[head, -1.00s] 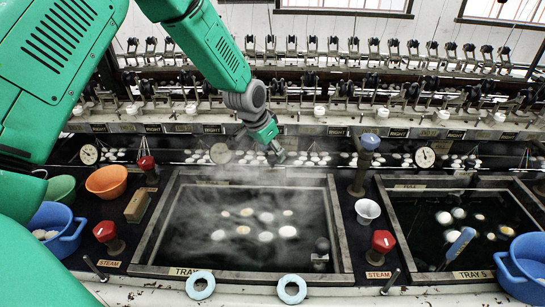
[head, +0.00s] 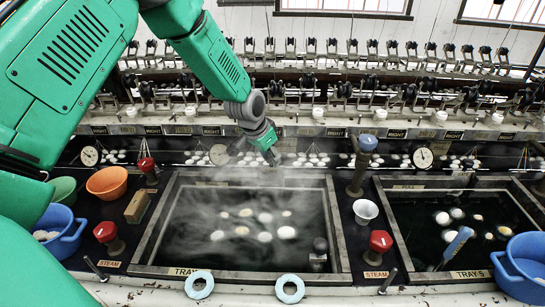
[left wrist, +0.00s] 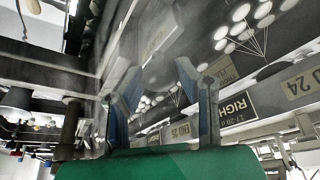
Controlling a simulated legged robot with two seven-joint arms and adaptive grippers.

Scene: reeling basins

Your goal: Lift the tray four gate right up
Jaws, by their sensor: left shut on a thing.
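Tray four is the middle basin (head: 160,225), with dark steaming water and several pale cocoons (head: 264,236). The end of its front label is hard to read. My left gripper (head: 270,156) is over the rear edge of this basin, right of its middle, pointing down. It is shut on the tray four gate; the gripper and steam hide most of the gate. In the left wrist view the two fingers (left wrist: 160,95) stand apart, with a hazy grey shape between them. How high the gate stands is unclear. My right gripper is not in view.
Red valve knobs (head: 381,241) and a blue-topped post (head: 367,143) stand beside the basin. Tray five (head: 395,225) is to the right. Bowls (head: 107,182) stand at the left. Reeling machinery runs behind, close to the arm.

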